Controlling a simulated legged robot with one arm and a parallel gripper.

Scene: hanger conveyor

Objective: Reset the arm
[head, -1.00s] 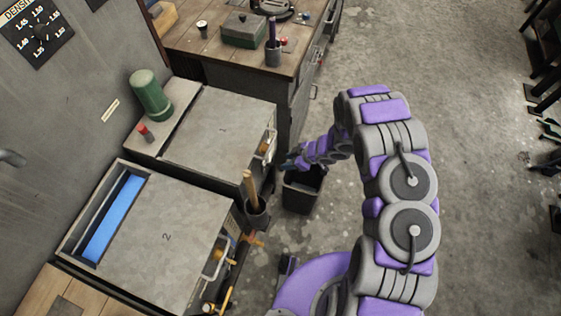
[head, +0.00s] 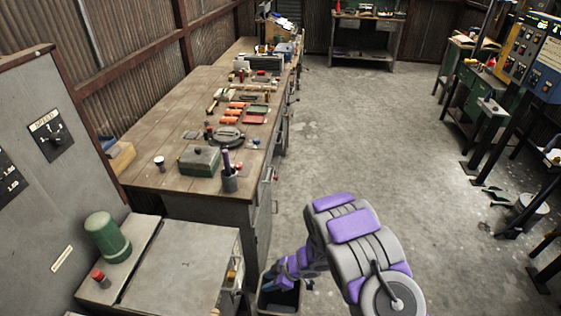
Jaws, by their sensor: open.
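My purple and grey arm (head: 350,240) reaches in from the lower right in the head view. It bends over and its thin end points down and to the left. My gripper (head: 268,281) is at that end, over the rim of a dark bin (head: 284,300) on the floor, beside the grey cabinet. It is open. It is small and partly dark here, and I see nothing held in it. Whether it touches the bin I cannot tell.
A long wooden workbench (head: 160,183) with tools runs along the left wall. A grey cabinet (head: 190,265) with a green cylinder (head: 107,237) stands at the lower left. Machines with control panels (head: 533,50) stand at the right. The concrete floor between is clear.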

